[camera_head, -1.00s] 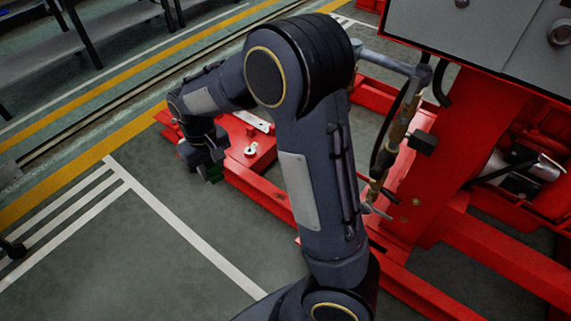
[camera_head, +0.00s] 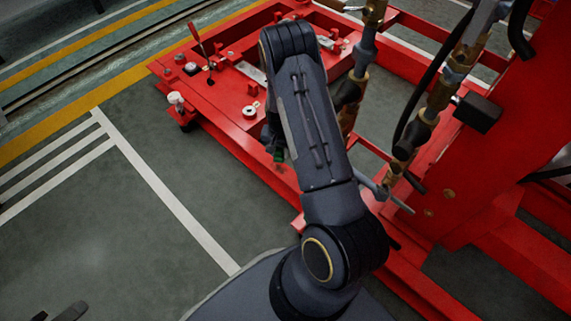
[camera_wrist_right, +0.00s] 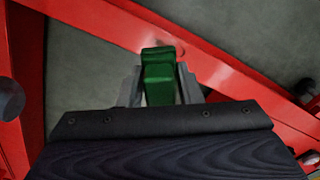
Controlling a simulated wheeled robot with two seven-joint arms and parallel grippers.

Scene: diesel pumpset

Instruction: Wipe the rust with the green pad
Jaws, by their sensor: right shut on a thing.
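The green pad (camera_wrist_right: 158,75) is clamped between the two fingers of my right gripper (camera_wrist_right: 160,85) in the right wrist view, its top end sticking out past them. In the head view my right gripper (camera_head: 273,140) is mostly hidden behind my own forearm, with a bit of green showing beside the red base frame's front beam (camera_head: 240,140). In the wrist view the pad's tip is in front of the red beam (camera_wrist_right: 205,60); I cannot tell if they touch. A faint dark mark on the beam beside the pad may be rust. A dark shape at the bottom left may be my left gripper (camera_head: 65,312).
A red upright (camera_head: 480,165) with hoses and brass fittings (camera_head: 445,90) stands right of my arm. A red lever (camera_head: 200,45) and small fittings rise from the base's left end. The green floor (camera_head: 130,230) at left is clear.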

